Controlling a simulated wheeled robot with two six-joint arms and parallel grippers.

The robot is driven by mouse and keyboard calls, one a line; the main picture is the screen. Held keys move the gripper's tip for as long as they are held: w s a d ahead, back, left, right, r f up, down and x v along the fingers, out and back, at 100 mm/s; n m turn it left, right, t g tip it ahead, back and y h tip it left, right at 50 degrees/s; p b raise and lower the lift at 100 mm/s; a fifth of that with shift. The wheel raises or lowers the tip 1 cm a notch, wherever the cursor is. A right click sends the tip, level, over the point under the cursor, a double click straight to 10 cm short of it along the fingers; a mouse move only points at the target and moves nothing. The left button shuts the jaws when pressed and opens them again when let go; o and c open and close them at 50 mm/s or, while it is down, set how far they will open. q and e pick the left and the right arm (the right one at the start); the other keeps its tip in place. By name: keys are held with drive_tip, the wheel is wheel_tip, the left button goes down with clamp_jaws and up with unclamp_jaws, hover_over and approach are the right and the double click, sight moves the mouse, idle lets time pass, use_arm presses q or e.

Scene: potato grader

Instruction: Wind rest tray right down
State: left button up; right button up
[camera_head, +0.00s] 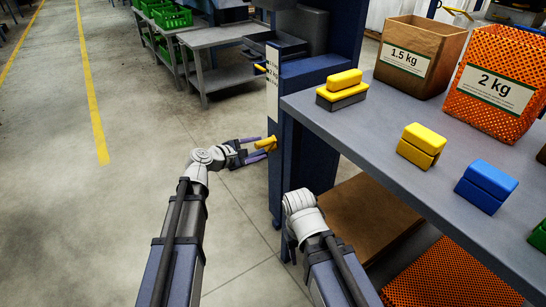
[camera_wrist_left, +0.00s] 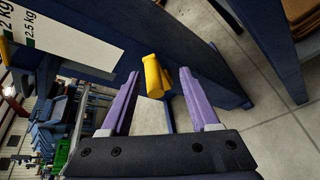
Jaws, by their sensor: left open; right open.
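A yellow crank handle (camera_head: 266,142) sticks out from the side of the blue post (camera_head: 282,165), low down. My left gripper (camera_head: 262,148) is open, with its purple fingers around the handle's end. In the left wrist view the yellow handle (camera_wrist_left: 153,76) lies between the open fingertips (camera_wrist_left: 161,73), with a gap showing on its right side. A dark tray (camera_head: 278,45) sits on the post's far side, higher up; I take it for the rest tray.
A white scale strip (camera_head: 272,85) with a yellow pointer (camera_head: 260,68) runs up the post; it shows weight marks in the left wrist view (camera_wrist_left: 80,45). The grey bench (camera_head: 375,125) at right holds coloured blocks and weight-marked bags. The floor at left is clear.

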sight(268, 141)
use_arm(q)
drive_tip(key=shift+w+a+f+n+t+b, duration=0.3)
drive_tip(key=shift+w+a+f+n+b, duration=0.1)
drive_tip(key=shift+w+f, duration=0.2)
drive_tip(key=shift+w+a+n, duration=0.3)
drive_tip(key=shift+w+n, duration=0.1)
use_arm(e)
drive_tip(key=shift+w+d+f, duration=0.1)
drive_tip(key=shift+w+f, duration=0.05)
drive_tip(key=shift+f, duration=0.5)
drive_tip(key=shift+w+d+f, duration=0.1)
drive_tip(key=shift+w+f, duration=0.05)
drive_tip(key=shift+f, duration=0.45)
use_arm(q)
drive_tip(key=shift+w+b, duration=0.1)
drive_tip(key=shift+b, duration=0.2)
drive_tip(key=b+x, duration=0.2)
drive_tip(key=x, duration=0.5)
drive_tip(key=shift+w+d, duration=0.25)
drive_tip(key=shift+w, duration=0.05)
use_arm(e)
wheel_tip(268, 141, down, 2)
drive_tip(key=shift+f, duration=0.1)
use_arm(q)
drive_tip(key=c, duration=0.9)
drive_tip(key=shift+a, duration=0.1)
clamp_jaws()
